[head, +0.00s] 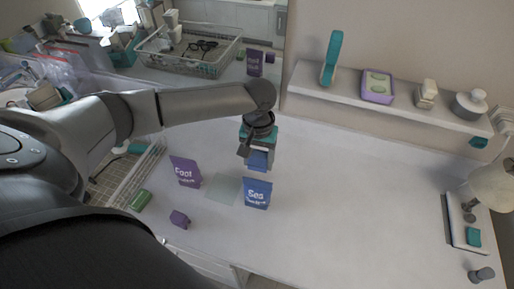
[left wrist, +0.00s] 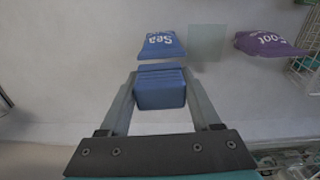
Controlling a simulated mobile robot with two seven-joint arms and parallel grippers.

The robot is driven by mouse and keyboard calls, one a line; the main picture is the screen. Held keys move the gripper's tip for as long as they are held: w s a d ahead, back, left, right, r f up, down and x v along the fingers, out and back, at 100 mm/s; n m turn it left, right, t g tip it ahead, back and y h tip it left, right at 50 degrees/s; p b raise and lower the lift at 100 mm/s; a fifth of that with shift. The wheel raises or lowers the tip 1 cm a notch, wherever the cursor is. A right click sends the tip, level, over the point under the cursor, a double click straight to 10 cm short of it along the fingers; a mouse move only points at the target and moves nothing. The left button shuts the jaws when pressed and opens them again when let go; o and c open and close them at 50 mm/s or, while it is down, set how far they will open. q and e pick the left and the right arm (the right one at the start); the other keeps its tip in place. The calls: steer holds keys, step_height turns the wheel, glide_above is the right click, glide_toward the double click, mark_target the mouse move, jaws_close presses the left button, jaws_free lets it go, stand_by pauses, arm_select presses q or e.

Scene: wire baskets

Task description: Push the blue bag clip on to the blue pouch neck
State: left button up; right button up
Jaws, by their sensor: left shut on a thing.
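The blue pouch (head: 257,193), lettered "Sea", stands upright on the white counter in the head view. It also shows at the top of the left wrist view (left wrist: 162,46). My left gripper (head: 257,152) is shut on the blue bag clip (head: 257,161) and holds it above and behind the pouch. In the left wrist view the clip (left wrist: 161,88) sits between the two fingers, with its far edge short of the pouch and a gap showing between them. The pouch neck is hard to make out at this size. My right gripper is not in view.
A purple pouch (head: 186,171) stands left of the blue one, with a pale translucent square (head: 223,189) between them. A purple block (head: 179,219) and a green block (head: 140,201) lie front left. A wall shelf (head: 400,96) runs behind.

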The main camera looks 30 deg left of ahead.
mark_target(257, 181)
arm_select(q)
steer(key=shift+a, duration=0.15)
stand_by(0.3)
steer(key=shift+p, duration=0.75)
steer(key=shift+f+b, duration=1.2)
steer(key=shift+f, duration=1.95)
steer(key=shift+f+b, duration=0.35)
steer(key=shift+f, duration=0.4)
steer(key=shift+r, duration=0.1)
steer(key=shift+r+p, duration=0.4)
steer(key=shift+p, duration=0.45)
steer(key=shift+p, duration=0.35)
